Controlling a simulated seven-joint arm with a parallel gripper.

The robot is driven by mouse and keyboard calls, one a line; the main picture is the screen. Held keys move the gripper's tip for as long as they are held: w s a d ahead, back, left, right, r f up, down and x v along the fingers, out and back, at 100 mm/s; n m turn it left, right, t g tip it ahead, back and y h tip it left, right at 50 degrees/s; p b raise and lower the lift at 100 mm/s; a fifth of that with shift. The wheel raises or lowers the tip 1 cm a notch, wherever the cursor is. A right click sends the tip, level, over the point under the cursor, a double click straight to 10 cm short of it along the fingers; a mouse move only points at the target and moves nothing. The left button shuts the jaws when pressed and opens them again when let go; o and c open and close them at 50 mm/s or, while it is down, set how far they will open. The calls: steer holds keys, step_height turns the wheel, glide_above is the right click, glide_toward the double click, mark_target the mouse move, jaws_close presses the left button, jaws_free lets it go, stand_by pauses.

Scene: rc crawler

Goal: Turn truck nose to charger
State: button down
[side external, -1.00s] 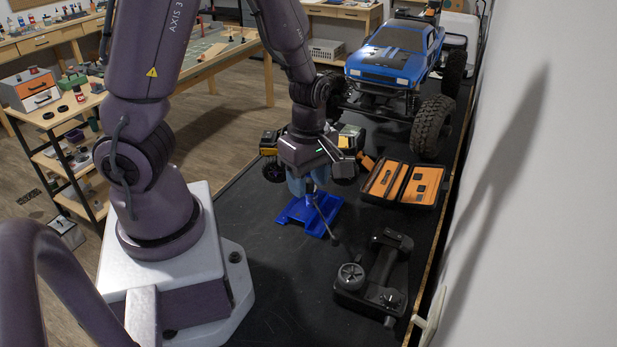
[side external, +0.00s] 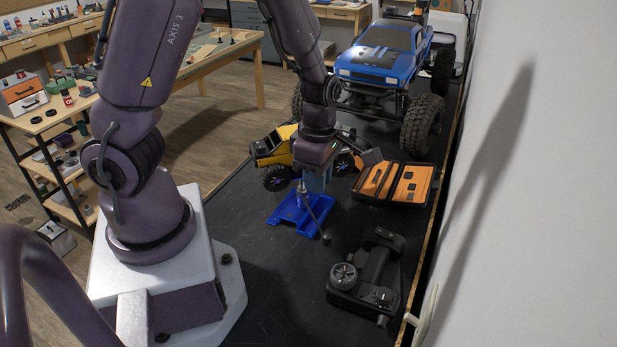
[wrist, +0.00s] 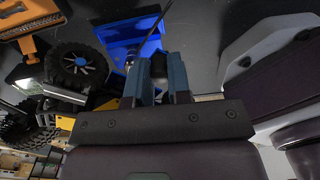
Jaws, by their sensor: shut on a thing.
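The small yellow truck (side external: 270,146) is behind my gripper at the raised blue stand (side external: 290,217), its body pointing towards the left. In the wrist view a wheel (wrist: 77,65) is left of the fingers. My gripper (side external: 317,181) is low in front of the truck, above the stand. A thin rod (side external: 315,215) slants down beside the fingers. I cannot identify the charger.
An open black case with orange inserts (side external: 393,184) lies to the right. A black controller (side external: 368,275) is nearer, along the wall (side external: 540,200). A large blue truck (side external: 385,55) stands behind. The black bench top (side external: 285,290) is clear in front of the stand.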

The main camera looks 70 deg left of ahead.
steer(key=c, duration=1.1)
jaws_free()
steer(key=shift+o, duration=0.2)
step_height(320, 180, up, 13)
steer(key=shift+c, duration=0.3)
